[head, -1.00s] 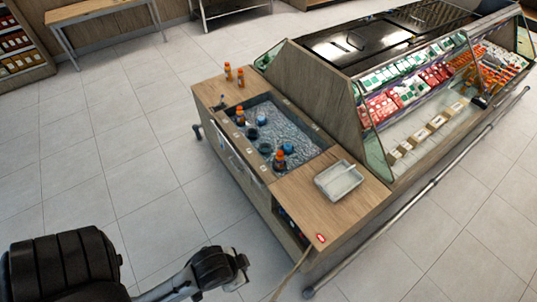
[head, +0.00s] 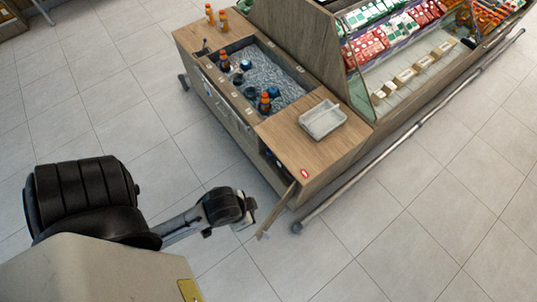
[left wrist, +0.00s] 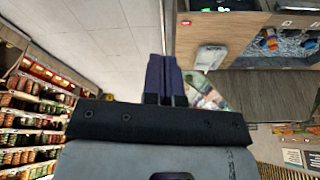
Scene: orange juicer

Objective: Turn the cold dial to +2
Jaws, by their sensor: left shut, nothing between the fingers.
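I cannot make out the cold dial in either view. The wooden ice counter (head: 300,130) has a dark opening (head: 275,163) in its near side, with a narrow door panel (head: 277,212) swung out from it. In the left wrist view a dark recess with a small greenish light (left wrist: 222,9) shows at the top edge; a dial cannot be told there. My left gripper's fingers (left wrist: 164,75) are shut and empty, pointing toward the counter. In the head view my left arm's end (head: 240,212) is left of the door panel, over the floor. My right gripper is not in view.
A pale tray (head: 323,120) sits on the counter beside the ice basin (head: 277,75) with bottles. Two orange bottles stand at its far end. A metal rail (head: 400,142) runs along the right side. The floor left of the counter is clear.

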